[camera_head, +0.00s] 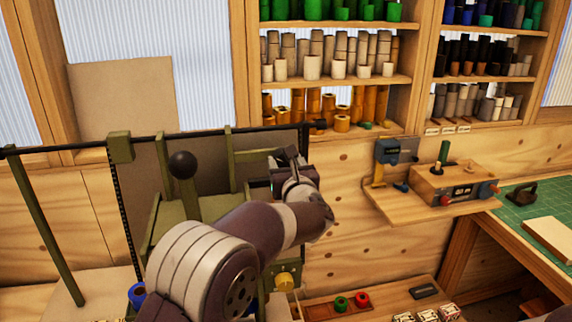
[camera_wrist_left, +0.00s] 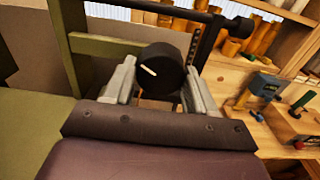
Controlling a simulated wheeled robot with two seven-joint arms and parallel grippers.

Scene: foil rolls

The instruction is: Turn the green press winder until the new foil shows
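The olive-green press (camera_head: 170,215) stands at the left with a black ball lever (camera_head: 183,164). My left arm covers part of it. My left gripper (camera_head: 292,178) is at its right side. In the left wrist view, a round black winder knob (camera_wrist_left: 162,70) with a slanted white mark lies between the grey fingers of the left gripper (camera_wrist_left: 161,80). The fingers flank it closely; whether both press on it I cannot tell. A dark rod (camera_wrist_left: 207,42) runs beside the knob to a black end cap (camera_wrist_left: 241,27). I cannot make out the foil. My right gripper is not in view.
Shelves (camera_head: 340,80) of coloured rolls stand behind. A wall ledge (camera_head: 400,207) at the right holds a small wooden device (camera_head: 455,187). A low tray (camera_head: 322,309) holds a green roll (camera_head: 341,303) and a red roll (camera_head: 361,298). A green mat (camera_head: 515,215) lies far right.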

